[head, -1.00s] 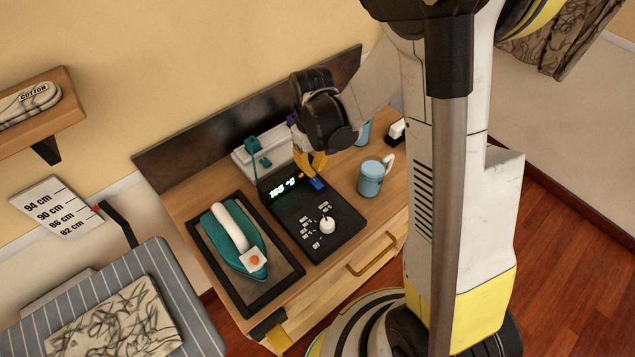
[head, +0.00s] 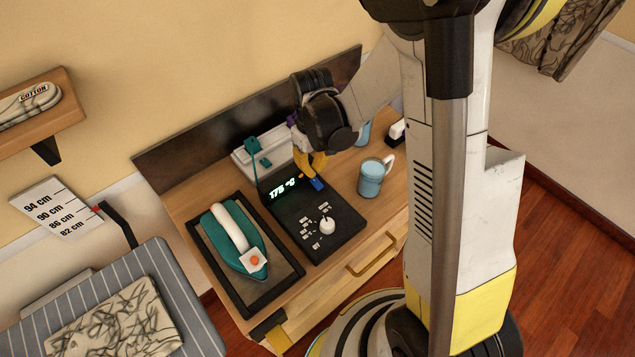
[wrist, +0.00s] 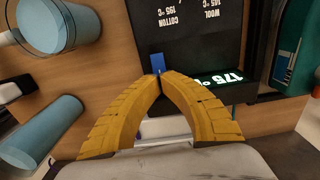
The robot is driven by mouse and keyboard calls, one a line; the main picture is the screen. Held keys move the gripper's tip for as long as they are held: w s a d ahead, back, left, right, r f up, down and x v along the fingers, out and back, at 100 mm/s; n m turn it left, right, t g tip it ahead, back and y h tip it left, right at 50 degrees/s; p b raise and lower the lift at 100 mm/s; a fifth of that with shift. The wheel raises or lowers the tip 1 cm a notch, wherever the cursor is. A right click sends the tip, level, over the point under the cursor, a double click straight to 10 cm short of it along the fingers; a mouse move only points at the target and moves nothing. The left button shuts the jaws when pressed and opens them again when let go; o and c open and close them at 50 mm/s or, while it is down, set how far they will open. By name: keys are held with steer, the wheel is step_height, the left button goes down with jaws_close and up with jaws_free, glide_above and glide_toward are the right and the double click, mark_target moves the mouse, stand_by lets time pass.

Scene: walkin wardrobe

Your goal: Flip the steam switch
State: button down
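The black control panel (head: 327,238) lies on the wooden cabinet top, with a white knob (head: 327,226) and printed fabric labels. Its lit display (head: 282,189) reads 175 °C. A small blue switch (head: 317,184) is at the panel's far right corner; it also shows in the wrist view (wrist: 157,62). My gripper (head: 312,174) points down at this corner. In the wrist view its yellow fingertips (wrist: 160,77) meet right at the near end of the blue switch. I cannot tell whether they touch it. The fingers hide part of the panel around the switch.
A teal iron (head: 232,243) rests on a dark-framed pad left of the panel. A blue mug (head: 370,178) stands close to the right of my gripper, with another blue cup (wrist: 42,130) behind. A dark backboard (head: 200,150) rises along the wall.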

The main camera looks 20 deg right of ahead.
mark_target(314, 180)
steer(key=shift+f+b, duration=1.7)
steer(key=shift+f, duration=0.2)
stand_by(0.6)
steer(key=shift+r, duration=0.1)
steer(key=shift+r+p, duration=2.4)
steer(key=shift+r, duration=1.05)
steer(key=shift+r, duration=0.1)
steer(key=shift+s+r, duration=0.1)
steer(key=shift+r, duration=0.25)
steer(key=s+r+m+t+b, duration=0.3)
steer(key=s+r+t+b, duration=0.3)
steer(key=s+r, duration=0.5)
steer(key=shift+s+m+t, duration=0.3)
steer(key=shift+s+t, duration=0.3)
steer(key=shift+s, duration=0.2)
